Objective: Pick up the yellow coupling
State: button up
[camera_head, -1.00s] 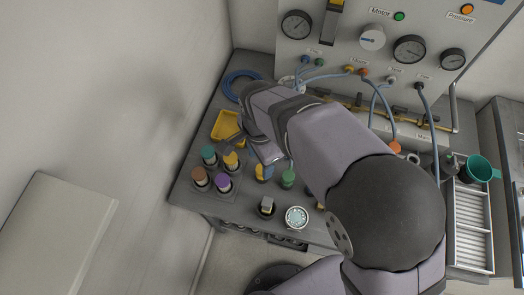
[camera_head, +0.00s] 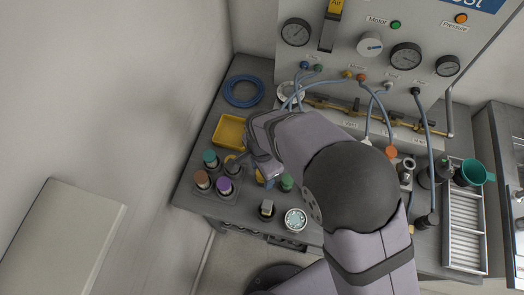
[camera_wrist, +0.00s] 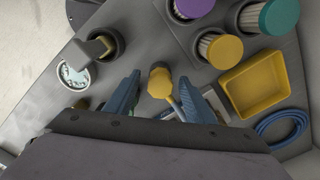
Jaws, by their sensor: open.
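The yellow coupling (camera_wrist: 160,82) stands on the grey bench between my fingers in the wrist view. It has a yellow head and a pale stem or strip running toward my palm. My gripper (camera_wrist: 160,88) is open, with one blue finger on each side of the coupling; I see gaps, not contact. In the head view my gripper (camera_head: 264,168) is over the front left of the bench and mostly hides the coupling, leaving a bit of yellow (camera_head: 259,177) visible.
A rack (camera_wrist: 185,35) holds several capped cylinders, one with a yellow cap (camera_wrist: 221,51). A yellow tray (camera_wrist: 255,86) and a blue hose coil (camera_wrist: 281,128) lie beside it. A dark holder (camera_wrist: 100,47) and a round teal-speckled part (camera_wrist: 74,75) stand on the other side.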

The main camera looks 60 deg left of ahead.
jog(key=c, duration=1.2)
jog(key=shift+o, duration=0.2)
jog(key=shift+r, duration=0.1)
notch_tip(320, 180, up, 10)
jog(key=b, duration=0.2)
jog(key=shift+b, duration=0.3)
jog(key=w+f+m+p, duration=0.2)
jog(key=w+p, duration=0.7)
jog(key=w, duration=0.1)
jog(key=w+a+r+n, duration=0.2)
jog(key=w+a+r, duration=0.1)
jog(key=a, duration=0.4)
jog(key=shift+w+r, duration=0.2)
jog(key=shift+r, duration=0.35)
